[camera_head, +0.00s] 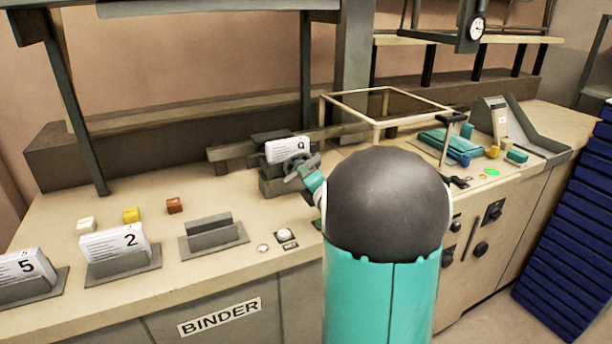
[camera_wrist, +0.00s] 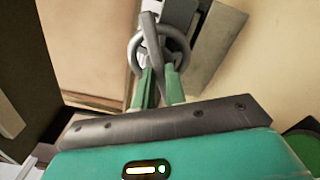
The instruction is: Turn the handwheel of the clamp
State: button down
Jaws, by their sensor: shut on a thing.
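The clamp (camera_head: 280,186) is a dark grey block on the bench, with a white stack of sheets marked with a digit (camera_head: 286,150) in its top. Its grey handwheel (camera_head: 297,166) faces my side; in the wrist view the wheel's ring (camera_wrist: 133,50) shows at top centre, with a grey bar slanting across it. My gripper (camera_head: 312,181) reaches the wheel's lower right side in the head view. In the wrist view my green fingers (camera_wrist: 157,72) are closed at the lower part of the wheel. The exact contact is partly hidden by the fingers.
Holders with white stacks marked 2 (camera_head: 113,244) and 5 (camera_head: 25,267) stand at left, beside an empty grey holder (camera_head: 213,238). A white button (camera_head: 285,235) lies in front of the clamp. A thin frame (camera_head: 387,90) and teal pieces (camera_head: 450,142) are to the right.

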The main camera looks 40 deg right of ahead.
jog(key=shift+n, duration=1.1)
jog(key=shift+d, duration=0.1)
jog(key=c, duration=1.4)
grip_release()
jog(key=shift+c, duration=0.2)
jog(key=shift+s, duration=0.1)
jog(key=v, duration=1.3)
jog(key=shift+s+a, duration=0.2)
jog(key=shift+s, duration=0.1)
